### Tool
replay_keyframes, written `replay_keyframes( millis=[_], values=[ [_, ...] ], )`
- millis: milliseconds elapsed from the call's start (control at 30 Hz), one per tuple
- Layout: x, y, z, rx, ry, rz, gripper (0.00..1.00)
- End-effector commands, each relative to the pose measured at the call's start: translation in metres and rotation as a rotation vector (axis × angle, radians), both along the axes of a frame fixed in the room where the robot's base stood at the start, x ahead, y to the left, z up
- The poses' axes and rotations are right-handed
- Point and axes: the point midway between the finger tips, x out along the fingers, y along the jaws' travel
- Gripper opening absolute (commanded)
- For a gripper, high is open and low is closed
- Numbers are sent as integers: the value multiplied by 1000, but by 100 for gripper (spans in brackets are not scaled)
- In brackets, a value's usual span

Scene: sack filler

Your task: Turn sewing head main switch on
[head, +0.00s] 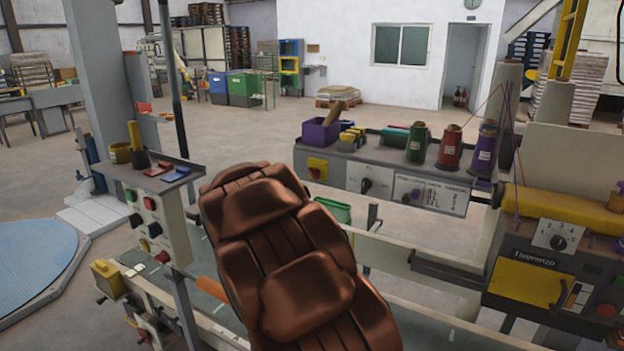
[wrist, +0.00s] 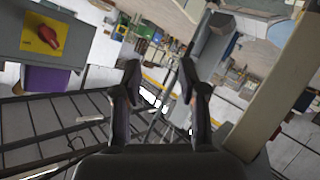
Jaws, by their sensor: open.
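A red rotary knob on a yellow plate (wrist: 43,38) sits on a grey box at the upper left of the wrist view. A yellow plate with a red knob (head: 317,168) also shows at the left end of the grey control panel in the head view. No readable label tells me which switch belongs to the sewing head. My gripper (wrist: 159,78) is open and empty, with its two dark fingers apart. The knob is to the left of the fingers, not between them. My gripper is hidden in the head view, where my brown arm fills the middle.
The panel also has a black rotary knob (head: 366,186) and bears thread cones, a purple bin (head: 321,134) and small parts. A machine with a yellow door (head: 530,289) stands at the right. A button box (head: 152,222) stands left of my arm.

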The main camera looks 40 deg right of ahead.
Motion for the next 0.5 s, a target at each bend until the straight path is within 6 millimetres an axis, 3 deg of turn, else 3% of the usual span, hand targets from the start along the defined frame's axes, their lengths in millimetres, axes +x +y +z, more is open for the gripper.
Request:
replay_keyframes(
  millis=[100,300,500],
  values=[
    [16,-52,-2,-148,-76,-65,42],
    [20,-125,6,-419,-180,-190,42],
    [9,-168,11,-627,-230,-294,42]
  ],
)
